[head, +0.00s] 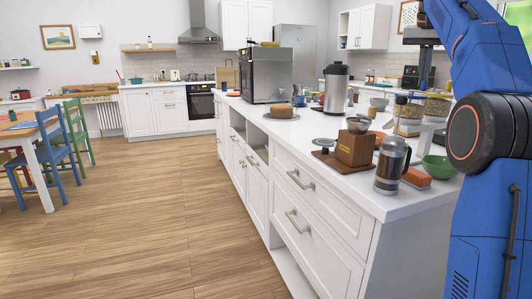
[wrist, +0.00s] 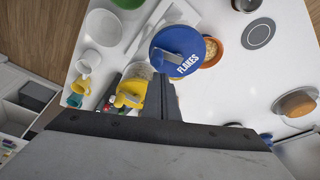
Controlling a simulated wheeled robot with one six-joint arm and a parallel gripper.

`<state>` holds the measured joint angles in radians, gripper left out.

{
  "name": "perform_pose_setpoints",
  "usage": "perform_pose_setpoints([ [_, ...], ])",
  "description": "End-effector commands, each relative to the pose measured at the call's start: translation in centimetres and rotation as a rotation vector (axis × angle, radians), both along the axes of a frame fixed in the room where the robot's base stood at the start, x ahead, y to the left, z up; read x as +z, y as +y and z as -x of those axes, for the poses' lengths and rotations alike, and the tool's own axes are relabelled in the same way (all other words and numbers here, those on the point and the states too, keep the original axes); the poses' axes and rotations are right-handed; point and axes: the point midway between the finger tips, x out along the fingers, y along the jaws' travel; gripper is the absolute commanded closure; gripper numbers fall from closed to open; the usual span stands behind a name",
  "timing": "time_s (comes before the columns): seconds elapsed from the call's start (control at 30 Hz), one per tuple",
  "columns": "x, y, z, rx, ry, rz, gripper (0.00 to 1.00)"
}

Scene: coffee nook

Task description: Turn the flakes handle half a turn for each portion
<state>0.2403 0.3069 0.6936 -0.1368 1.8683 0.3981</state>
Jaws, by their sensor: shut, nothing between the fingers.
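The flakes dispenser's round blue lid (wrist: 180,48), lettered FLAKES in white, shows near the top middle of the wrist view. A pale grey bar, which looks like its handle (wrist: 167,56), lies across the lid's left part. My gripper (wrist: 168,95) is shut and empty; its dark fingers reach up the picture to just below the blue lid. I cannot tell whether they touch it. A bowl of flakes (wrist: 211,50) sits at the lid's right, partly hidden by it. In the head view my gripper (head: 422,36) is above the clear dispensers (head: 408,110); its fingertips are unclear.
A second dispenser with a yellow lid (wrist: 130,93) stands close left of my fingers. White bowls (wrist: 103,27) and cups are further left. In the head view, a French press (head: 391,166), a wooden grinder (head: 354,148) and a green bowl (head: 439,167) crowd the counter's near end.

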Motion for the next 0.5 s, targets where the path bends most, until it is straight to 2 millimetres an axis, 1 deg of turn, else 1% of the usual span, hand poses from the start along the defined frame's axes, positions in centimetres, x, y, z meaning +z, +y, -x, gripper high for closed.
perform_pose_setpoints([
  [0.5, -2.0, 0.0, 0.1, -0.001, 0.000, 0.000, 1.00],
])
